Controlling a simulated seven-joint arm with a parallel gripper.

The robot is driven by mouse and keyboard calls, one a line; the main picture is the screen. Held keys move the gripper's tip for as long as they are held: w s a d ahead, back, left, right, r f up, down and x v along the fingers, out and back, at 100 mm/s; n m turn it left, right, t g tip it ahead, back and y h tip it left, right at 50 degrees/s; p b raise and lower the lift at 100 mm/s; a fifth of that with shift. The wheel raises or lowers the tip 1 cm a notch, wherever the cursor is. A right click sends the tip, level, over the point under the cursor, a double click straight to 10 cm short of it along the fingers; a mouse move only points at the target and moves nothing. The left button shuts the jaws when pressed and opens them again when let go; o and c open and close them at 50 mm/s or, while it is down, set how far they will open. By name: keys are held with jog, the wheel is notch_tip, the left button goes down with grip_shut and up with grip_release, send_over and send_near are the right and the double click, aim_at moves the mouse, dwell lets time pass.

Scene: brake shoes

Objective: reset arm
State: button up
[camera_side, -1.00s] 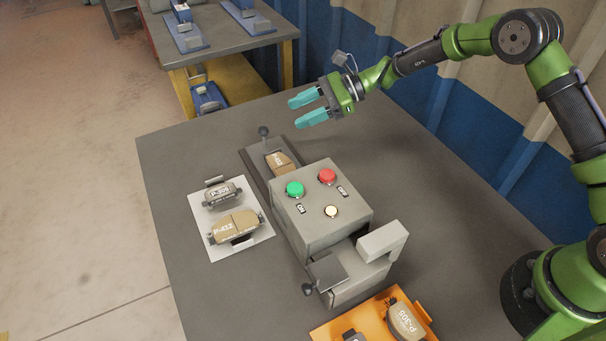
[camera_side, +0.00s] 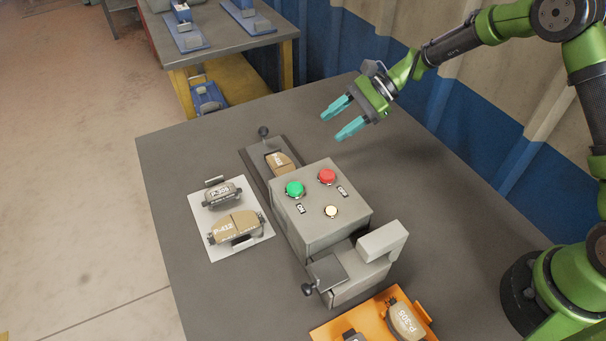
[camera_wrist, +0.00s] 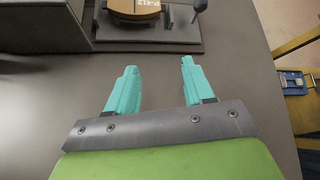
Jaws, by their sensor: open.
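My gripper (camera_side: 343,121) is green with two teal fingers and is held in the air above the back right part of the grey table (camera_side: 185,160). The fingers are apart with nothing between them. In the wrist view my gripper (camera_wrist: 157,82) is open over bare table. A tan brake shoe (camera_side: 278,161) sits in the fixture at the back of the grey machine (camera_side: 318,225). The same shoe shows at the top of the wrist view (camera_wrist: 138,10), apart from the fingers.
The machine has a green button (camera_side: 295,189), a red button (camera_side: 327,176) and a pale button. A white plate (camera_side: 215,252) at left carries two brake shoes. An orange tray (camera_side: 330,333) with brake shoes lies at the front.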

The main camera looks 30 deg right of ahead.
jog(key=s+d+r+n+t+h, duration=0.1)
jog(key=s+d+r+n+h, duration=0.2)
jog(key=s+r, duration=0.3)
jog(key=s+d+r+n+t+h, duration=0.2)
jog(key=s+r+n, duration=0.3)
jog(key=s, duration=0.7)
jog(key=s+d+r+n+t+h, duration=0.2)
jog(key=s+d+r+n+h, duration=0.1)
jog(key=s+r, duration=0.4)
jog(key=shift+s+d+n+h, duration=0.4)
jog(key=shift+s+d, duration=0.5)
jog(key=shift+s, duration=0.05)
